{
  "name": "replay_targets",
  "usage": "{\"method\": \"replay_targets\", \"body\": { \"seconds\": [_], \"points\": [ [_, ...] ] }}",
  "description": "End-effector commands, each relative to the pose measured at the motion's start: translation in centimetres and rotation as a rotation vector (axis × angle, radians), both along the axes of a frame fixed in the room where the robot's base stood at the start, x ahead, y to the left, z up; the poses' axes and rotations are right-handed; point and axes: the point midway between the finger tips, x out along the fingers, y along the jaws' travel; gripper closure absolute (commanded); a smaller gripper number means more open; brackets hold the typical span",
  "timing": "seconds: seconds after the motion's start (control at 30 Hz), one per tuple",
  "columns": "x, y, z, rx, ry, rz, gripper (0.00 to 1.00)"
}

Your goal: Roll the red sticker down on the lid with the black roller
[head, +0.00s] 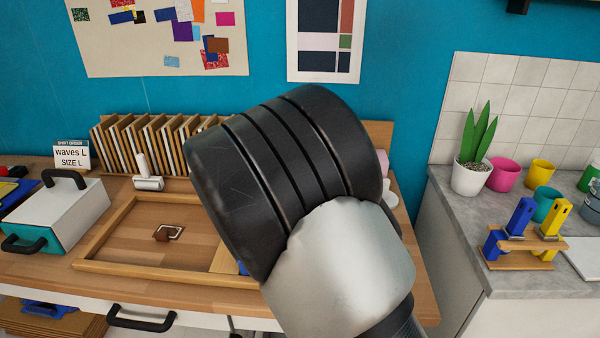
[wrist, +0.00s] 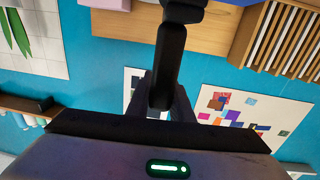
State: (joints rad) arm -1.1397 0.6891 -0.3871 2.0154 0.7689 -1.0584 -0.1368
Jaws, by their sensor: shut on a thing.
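My gripper (wrist: 158,103) shows in the wrist view, its dark fingers shut on a black handle. I take this for the black roller (wrist: 169,60); its far end runs out of the top of the picture. In the head view my large arm link covers the middle and hides the gripper and roller. A white and teal box (head: 68,212) with black handles stands at the left of the wooden bench; its white top may be the lid. I cannot make out the red sticker on it.
A wooden tray (head: 90,265) on the bench holds a small brown and metal item (head: 168,232). A sign (head: 71,156) reads "waves L". A grey counter (head: 470,225) with pots stands right.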

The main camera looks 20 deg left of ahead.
Motion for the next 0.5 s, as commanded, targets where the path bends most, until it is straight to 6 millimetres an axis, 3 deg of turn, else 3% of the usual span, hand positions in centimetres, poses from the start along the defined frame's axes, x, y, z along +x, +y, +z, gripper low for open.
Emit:
{"method": "replay_targets", "body": {
  "seconds": [0.27,0.5],
  "points": [
    [0.0,-0.1,-0.1,0.000,0.002,0.001,1.00],
    [0.3,-1.6,-0.1,0.001,0.001,-0.002,1.00]
  ]
}}
